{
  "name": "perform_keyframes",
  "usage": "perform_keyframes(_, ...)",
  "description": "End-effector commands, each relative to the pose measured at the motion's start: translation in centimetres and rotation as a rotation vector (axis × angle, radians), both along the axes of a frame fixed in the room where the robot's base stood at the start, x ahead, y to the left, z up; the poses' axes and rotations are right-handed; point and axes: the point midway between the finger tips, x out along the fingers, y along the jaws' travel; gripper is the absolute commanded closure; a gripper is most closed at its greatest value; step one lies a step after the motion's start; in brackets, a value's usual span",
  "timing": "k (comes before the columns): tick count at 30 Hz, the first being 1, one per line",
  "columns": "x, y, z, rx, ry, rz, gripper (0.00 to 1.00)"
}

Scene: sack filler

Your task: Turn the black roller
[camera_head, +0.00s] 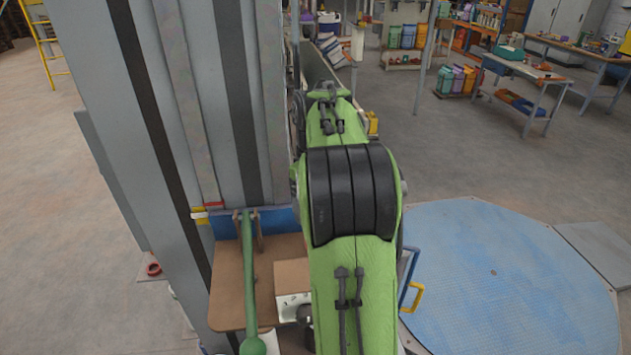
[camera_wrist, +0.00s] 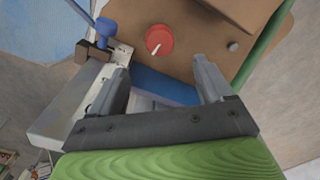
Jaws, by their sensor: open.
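My gripper (camera_wrist: 161,66) is open in the wrist view, its two grey fingers apart with nothing held between them. Just beyond the fingertips is a brown panel (camera_wrist: 190,55) with a red round knob (camera_wrist: 159,40) bearing a white pointer. A small grey knob (camera_wrist: 232,46) sits to its right. I cannot make out a black roller for certain in either view. In the head view my green arm, with a black ribbed section, fills the middle and hides what lies behind it. My gripper cannot be seen there.
In the head view a tall grey column stands left of my arm. A green lever (camera_head: 248,280) rests over a brown board (camera_head: 227,290). A blue round platform (camera_head: 500,280) lies at right. In the wrist view a blue knob (camera_wrist: 105,28) is near a pale box (camera_wrist: 62,115).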

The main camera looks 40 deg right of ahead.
Motion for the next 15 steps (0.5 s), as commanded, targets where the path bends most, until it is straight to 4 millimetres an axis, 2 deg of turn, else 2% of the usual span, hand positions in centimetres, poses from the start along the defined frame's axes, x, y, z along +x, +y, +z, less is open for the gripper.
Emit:
perform_keyframes(1,0.0,-0.1,1.8,-0.004,-0.004,-0.002,0.20)
perform_keyframes(6,0.0,-0.1,5.1,-0.002,-0.003,-0.002,0.20)
perform_keyframes(10,0.0,0.0,5.8,-0.001,-0.001,-0.001,0.20)
perform_keyframes(15,0.0,0.0,5.7,-0.001,-0.001,-0.001,0.20)
